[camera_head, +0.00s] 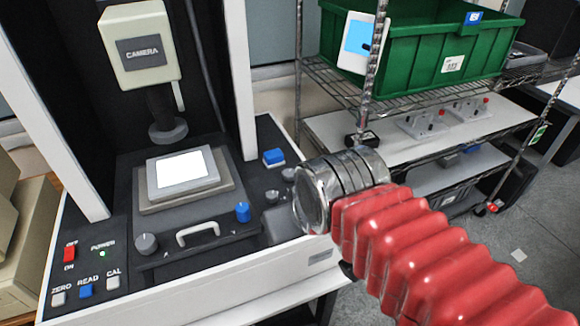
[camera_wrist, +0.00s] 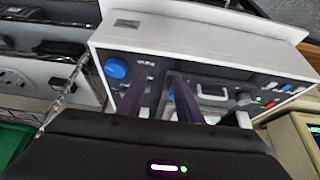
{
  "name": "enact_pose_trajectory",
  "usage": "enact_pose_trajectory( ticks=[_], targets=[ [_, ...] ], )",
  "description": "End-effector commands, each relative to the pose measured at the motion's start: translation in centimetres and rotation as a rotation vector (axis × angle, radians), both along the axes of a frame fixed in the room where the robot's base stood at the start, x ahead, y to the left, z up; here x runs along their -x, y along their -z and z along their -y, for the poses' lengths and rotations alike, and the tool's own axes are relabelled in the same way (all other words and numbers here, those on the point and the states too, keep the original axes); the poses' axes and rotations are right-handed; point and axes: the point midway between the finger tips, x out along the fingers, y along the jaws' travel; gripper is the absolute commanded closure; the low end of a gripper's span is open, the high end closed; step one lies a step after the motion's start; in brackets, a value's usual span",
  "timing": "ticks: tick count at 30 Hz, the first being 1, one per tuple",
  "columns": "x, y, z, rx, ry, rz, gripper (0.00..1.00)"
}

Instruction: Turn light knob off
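The light knob's label is too small to read, so I cannot tell for certain which knob it is. In the wrist view a large round blue knob (camera_wrist: 116,68) sits on the dark panel, beside small white lettering. My gripper (camera_wrist: 158,84) shows there as two dark purple fingers, apart with nothing between them, to the right of this knob and above the panel. In the head view my red and metal arm covers the panel's right part, and my fingers are not visible. A smaller blue knob (camera_head: 242,212) stands right of the handle, and a grey knob (camera_head: 146,243) left of it.
The white-framed machine carries a raised stage (camera_head: 185,170) under a camera head (camera_head: 140,50). A metal handle (camera_head: 198,232), a red power switch (camera_head: 69,253) and a lit green lamp are on its panel. A wire rack with a green bin (camera_head: 425,45) stands at right.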

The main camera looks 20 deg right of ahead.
Motion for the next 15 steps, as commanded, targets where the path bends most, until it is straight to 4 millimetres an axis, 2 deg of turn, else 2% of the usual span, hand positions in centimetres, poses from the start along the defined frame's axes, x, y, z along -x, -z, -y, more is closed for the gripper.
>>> enact_pose_trajectory(
  ticks=[6,11,15],
  targets=[
    [-0.7,-0.6,0.2,-0.004,0.015,-0.013,0.52],
    [-2.4,-1.8,0.3,-0.017,0.049,-0.049,0.52],
    [-4.8,-3.2,0.9,-0.032,0.098,-0.093,0.52]
  ],
)
